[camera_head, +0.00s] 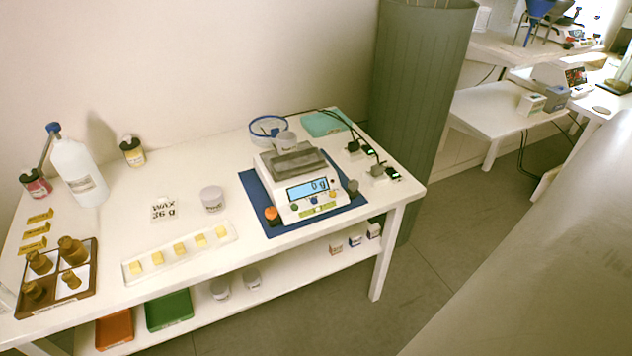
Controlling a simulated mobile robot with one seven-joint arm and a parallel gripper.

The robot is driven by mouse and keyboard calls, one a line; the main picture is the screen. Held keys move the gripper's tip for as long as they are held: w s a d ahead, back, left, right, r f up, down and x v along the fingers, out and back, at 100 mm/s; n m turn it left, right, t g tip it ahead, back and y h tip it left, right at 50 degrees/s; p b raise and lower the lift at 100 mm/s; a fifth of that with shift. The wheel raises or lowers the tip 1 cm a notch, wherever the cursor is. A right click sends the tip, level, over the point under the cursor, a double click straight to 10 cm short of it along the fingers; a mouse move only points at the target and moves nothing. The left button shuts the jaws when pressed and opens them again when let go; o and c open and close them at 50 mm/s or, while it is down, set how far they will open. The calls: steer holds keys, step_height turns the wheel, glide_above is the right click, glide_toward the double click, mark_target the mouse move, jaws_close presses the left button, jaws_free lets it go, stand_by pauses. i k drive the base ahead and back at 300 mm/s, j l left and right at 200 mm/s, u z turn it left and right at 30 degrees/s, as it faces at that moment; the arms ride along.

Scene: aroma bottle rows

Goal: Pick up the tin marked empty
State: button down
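A small round silvery tin (212,199) stands on the white table, left of the scale. Its label is too small to read. Two similar tins stand on the lower shelf, one on the left (220,289) and one on the right (252,279). Another round grey tin-like container (286,140) shows behind the scale's pan, beside a blue-rimmed bowl. I cannot tell which one is marked empty. My gripper is not in view.
The scale (303,185), reading 0 g, sits on a blue mat (256,190). A card marked "WAX 96 g" (163,209), a tray of yellow cubes (222,230), a bottle rack (88,284) and a white bottle (80,175) share the table. A green column (415,90) stands behind.

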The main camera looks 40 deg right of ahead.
mark_target(287, 144)
steer(key=i+l+z, duration=0.15)
steer(key=i+z, duration=0.9)
steer(key=i, duration=0.1)
